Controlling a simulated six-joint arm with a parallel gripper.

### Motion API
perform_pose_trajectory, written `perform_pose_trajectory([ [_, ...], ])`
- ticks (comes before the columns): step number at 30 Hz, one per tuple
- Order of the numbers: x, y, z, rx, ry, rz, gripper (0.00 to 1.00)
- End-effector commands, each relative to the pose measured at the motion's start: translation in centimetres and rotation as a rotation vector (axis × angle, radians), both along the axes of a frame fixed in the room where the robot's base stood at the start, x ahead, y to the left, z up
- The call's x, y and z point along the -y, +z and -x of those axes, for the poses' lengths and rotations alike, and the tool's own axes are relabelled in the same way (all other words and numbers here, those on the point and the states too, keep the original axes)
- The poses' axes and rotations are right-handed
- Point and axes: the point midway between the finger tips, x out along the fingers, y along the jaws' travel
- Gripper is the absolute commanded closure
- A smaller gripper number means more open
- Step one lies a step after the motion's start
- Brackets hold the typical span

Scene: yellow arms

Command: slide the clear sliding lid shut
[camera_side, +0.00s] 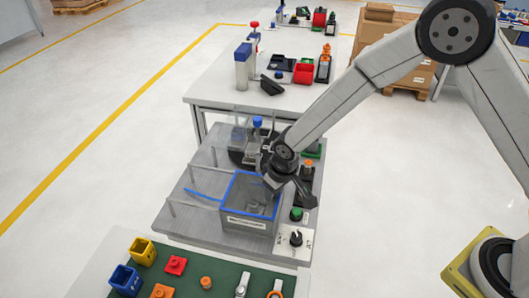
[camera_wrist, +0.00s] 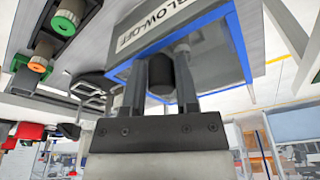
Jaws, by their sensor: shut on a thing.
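The grey box (camera_side: 248,223) with a blue rim and a white label stands on the grey bench. Its label and blue edge (camera_wrist: 205,30) also show in the wrist view. The clear sliding lid is hard to make out; a blue strip (camera_side: 203,195) lies left of the box, near thin posts. My gripper (camera_side: 270,181) is at the box's back right corner, low against the blue rim. In the wrist view, its two fingers (camera_wrist: 162,62) stand either side of a dark rounded knob (camera_wrist: 162,76) and are shut on it. Whether the knob belongs to the lid cannot be told.
A green button (camera_side: 296,214) and a black knob (camera_side: 295,238) sit right of the box. A blue-capped bottle (camera_side: 257,125) stands behind it. The floor to the left is clear.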

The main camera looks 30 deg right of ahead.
Motion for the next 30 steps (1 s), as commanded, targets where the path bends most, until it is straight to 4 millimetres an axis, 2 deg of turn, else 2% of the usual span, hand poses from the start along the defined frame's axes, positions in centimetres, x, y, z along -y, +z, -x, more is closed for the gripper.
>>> perform_pose_trajectory([
  [6,0.5,-0.2,0.3,-0.011,-0.004,0.006,0.81],
  [7,0.5,-0.2,0.3,-0.012,-0.005,0.006,0.5],
  [8,0.5,-0.2,0.3,-0.012,-0.005,0.006,0.41],
  [9,0.5,-0.2,0.3,-0.011,-0.004,0.006,0.38],
  [20,0.2,0.1,0.1,-0.004,-0.002,0.003,0.38],
  [30,0.2,1.8,0.1,-0.003,-0.001,0.003,0.38],
])
